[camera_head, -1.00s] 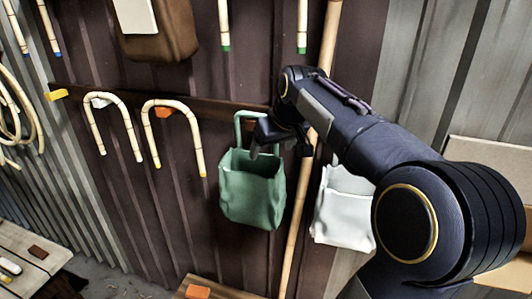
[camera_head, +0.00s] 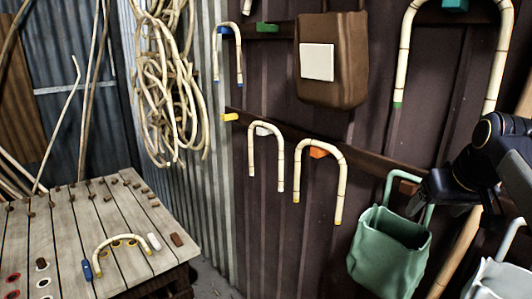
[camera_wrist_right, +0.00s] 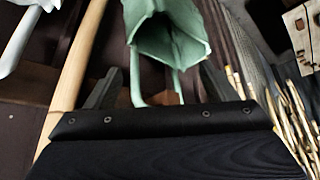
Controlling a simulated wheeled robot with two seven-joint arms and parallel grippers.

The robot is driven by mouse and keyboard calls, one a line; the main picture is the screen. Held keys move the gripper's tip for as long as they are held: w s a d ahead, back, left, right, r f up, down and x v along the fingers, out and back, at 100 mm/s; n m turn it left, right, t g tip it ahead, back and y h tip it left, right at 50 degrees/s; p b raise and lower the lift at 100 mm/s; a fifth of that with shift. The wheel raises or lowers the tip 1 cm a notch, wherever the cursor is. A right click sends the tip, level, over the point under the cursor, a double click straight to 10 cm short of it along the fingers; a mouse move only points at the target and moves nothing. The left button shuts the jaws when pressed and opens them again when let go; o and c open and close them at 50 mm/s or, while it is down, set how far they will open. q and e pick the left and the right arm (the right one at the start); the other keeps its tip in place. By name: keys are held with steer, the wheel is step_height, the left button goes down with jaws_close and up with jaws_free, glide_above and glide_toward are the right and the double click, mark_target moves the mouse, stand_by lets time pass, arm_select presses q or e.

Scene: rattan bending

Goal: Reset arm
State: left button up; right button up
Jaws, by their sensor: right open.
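My right gripper (camera_head: 440,200) is at the right edge of the head view, in front of the wall by the upper part of a green bag (camera_head: 388,252). The bag hangs by its handle below the lower rail. In the right wrist view the two dark fingers (camera_wrist_right: 160,78) are spread apart, with the green bag (camera_wrist_right: 170,38) beyond them and its handle showing in the gap. I cannot tell whether the fingers touch the handle. Nothing is clamped. My left gripper is not in view.
Bent rattan canes (camera_head: 320,150) and a brown bag (camera_head: 330,85) hang on the wall. A white bag (camera_head: 500,280) hangs at lower right beside a pole (camera_head: 452,258). A wooden workbench (camera_head: 70,225) with pegs and a bent cane stands at lower left.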

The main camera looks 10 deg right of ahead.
steer(key=s+a+f+n+y, duration=0.1)
steer(key=s+a+f+y, duration=0.1)
steer(key=s+a+f, duration=0.5)
steer(key=s+a+f+y, duration=0.3)
steer(key=s+a+f, duration=0.4)
steer(key=a+f, duration=0.6)
steer(key=shift+a+f+n+y, duration=0.3)
steer(key=shift+a+f+n, duration=0.1)
steer(key=shift+a, duration=0.7)
